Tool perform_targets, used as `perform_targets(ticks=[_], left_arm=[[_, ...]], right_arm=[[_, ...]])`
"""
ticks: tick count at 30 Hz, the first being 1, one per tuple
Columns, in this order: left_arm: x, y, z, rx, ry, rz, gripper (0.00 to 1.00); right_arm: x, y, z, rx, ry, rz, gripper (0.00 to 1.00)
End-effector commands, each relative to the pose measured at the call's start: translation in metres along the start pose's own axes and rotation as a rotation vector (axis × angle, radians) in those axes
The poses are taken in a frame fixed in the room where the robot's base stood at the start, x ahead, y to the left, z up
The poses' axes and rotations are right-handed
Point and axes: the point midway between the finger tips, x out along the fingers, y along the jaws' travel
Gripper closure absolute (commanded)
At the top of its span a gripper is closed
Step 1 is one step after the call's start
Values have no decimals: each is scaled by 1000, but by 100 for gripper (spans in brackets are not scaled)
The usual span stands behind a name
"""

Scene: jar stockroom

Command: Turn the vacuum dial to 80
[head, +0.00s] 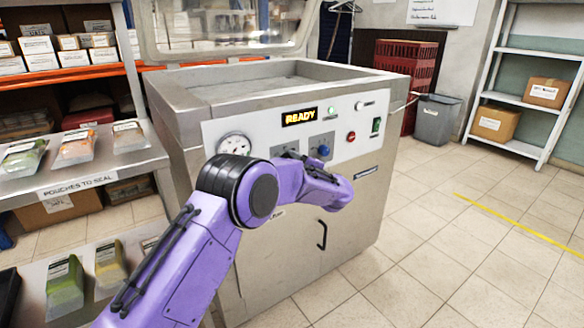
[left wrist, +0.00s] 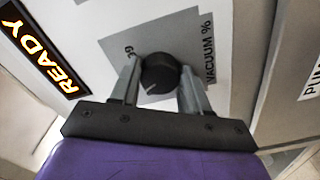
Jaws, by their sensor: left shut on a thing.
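The vacuum dial (left wrist: 160,72) is a round black knob with a pale pointer line, on a grey plate lettered "VACUUM %" in the left wrist view. My left gripper (left wrist: 161,80) is shut on the dial, with one finger on each side of the knob. In the head view my purple left arm reaches to the front panel (head: 344,145) and hides the dial and the fingers. My right gripper is not in view.
The display (head: 300,117) reads READY. A pressure gauge (head: 234,144), a blue knob (head: 323,150), a red button (head: 351,136) and a green switch (head: 376,125) are on the panel. The machine's lid (head: 230,25) stands open. A pouch shelf (head: 95,183) is at left; the right floor is clear.

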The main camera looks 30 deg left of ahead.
Motion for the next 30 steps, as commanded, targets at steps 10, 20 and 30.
perform_targets(ticks=[10,20,30], left_arm=[[1,-3,1,-290,2,-3,85],[1,-2,0,-456,3,-3,85],[1,-1,0,-506,2,-3,85]], right_arm=[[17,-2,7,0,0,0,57],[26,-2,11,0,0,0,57],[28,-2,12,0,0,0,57]])
